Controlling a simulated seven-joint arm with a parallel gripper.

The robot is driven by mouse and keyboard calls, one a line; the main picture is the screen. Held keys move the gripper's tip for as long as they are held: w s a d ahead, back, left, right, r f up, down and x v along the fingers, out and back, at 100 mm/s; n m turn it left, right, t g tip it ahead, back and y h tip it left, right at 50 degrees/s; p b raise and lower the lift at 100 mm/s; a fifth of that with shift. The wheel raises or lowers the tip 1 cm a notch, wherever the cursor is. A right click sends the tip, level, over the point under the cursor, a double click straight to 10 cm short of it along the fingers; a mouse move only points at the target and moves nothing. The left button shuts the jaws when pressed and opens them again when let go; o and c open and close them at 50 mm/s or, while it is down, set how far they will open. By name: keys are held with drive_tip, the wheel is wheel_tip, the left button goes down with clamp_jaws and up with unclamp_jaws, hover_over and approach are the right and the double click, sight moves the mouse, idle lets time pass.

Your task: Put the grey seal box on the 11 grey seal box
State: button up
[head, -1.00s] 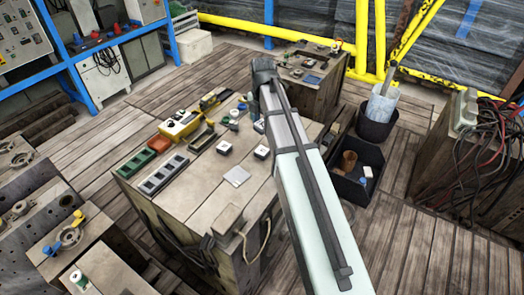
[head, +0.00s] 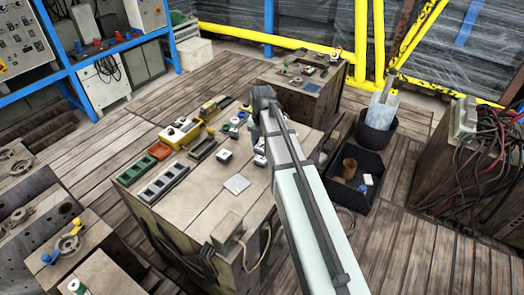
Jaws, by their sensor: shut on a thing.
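My gripper (head: 257,128) is over the far right part of the wooden work block, and my own arm hides most of it. It is shut on a small pale box (head: 258,144), which I take to be the grey seal box and which shows only partly beside the arm. Just below it in the picture is another small pale box with a dark top (head: 260,160), partly behind the arm. I cannot tell whether the two touch. A similar box (head: 224,156) stands to the left. No number on any box is readable.
A dark bin (head: 352,193) stands on the floor at right. The block's front middle is clear.

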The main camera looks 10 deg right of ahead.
sight(262, 146)
drive_tip(key=shift+f, duration=1.8)
drive_tip(key=shift+f, duration=0.15)
drive_tip(key=o, duration=1)
drive_tip(key=shift+o, duration=0.2)
wheel_tip(262, 146, up, 12)
drive_tip(key=shift+r, duration=0.2)
drive_tip(key=shift+o, duration=0.4)
